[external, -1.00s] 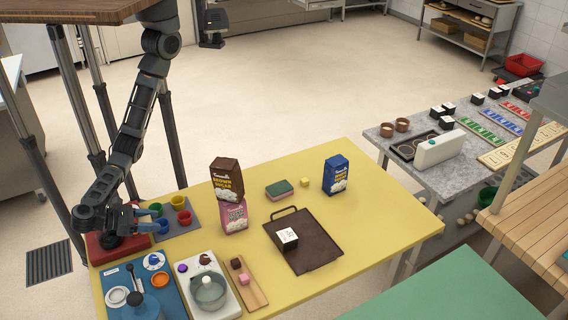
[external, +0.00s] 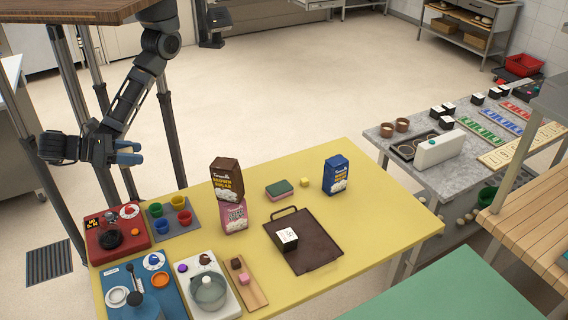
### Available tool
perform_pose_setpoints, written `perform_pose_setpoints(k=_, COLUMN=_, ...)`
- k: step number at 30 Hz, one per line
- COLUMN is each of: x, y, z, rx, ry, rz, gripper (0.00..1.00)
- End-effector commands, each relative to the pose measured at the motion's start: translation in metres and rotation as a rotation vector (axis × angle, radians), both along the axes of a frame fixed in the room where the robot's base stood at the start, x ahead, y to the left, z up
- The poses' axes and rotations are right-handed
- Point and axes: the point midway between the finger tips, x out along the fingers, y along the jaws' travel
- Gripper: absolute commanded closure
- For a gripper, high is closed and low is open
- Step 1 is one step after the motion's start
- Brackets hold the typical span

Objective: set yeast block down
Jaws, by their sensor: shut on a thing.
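My gripper (external: 129,153) is in the air at the left, above and behind the red board (external: 103,250) at the table's left end. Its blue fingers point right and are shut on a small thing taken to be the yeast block. The gripper is clear of the table and touches nothing else there.
The front right is bare.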

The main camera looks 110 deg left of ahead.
Motion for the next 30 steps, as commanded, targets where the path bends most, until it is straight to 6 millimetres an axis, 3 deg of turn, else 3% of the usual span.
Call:
perform_pose_setpoints(k=8, x=0.061, y=0.038, z=-0.004, rx=0.001, ry=0.001, rz=0.115, gripper=0.80)
perform_pose_setpoints(k=14, x=0.123, y=0.093, z=-0.004, rx=-0.003, ry=0.002, rz=0.245, gripper=0.80)
perform_pose_setpoints(k=21, x=0.192, y=0.188, z=-0.004, rx=-0.006, ry=0.002, rz=0.433, gripper=0.80)
perform_pose_setpoints(k=30, x=0.236, y=0.320, z=-0.004, rx=-0.005, ry=0.001, rz=0.657, gripper=0.80)
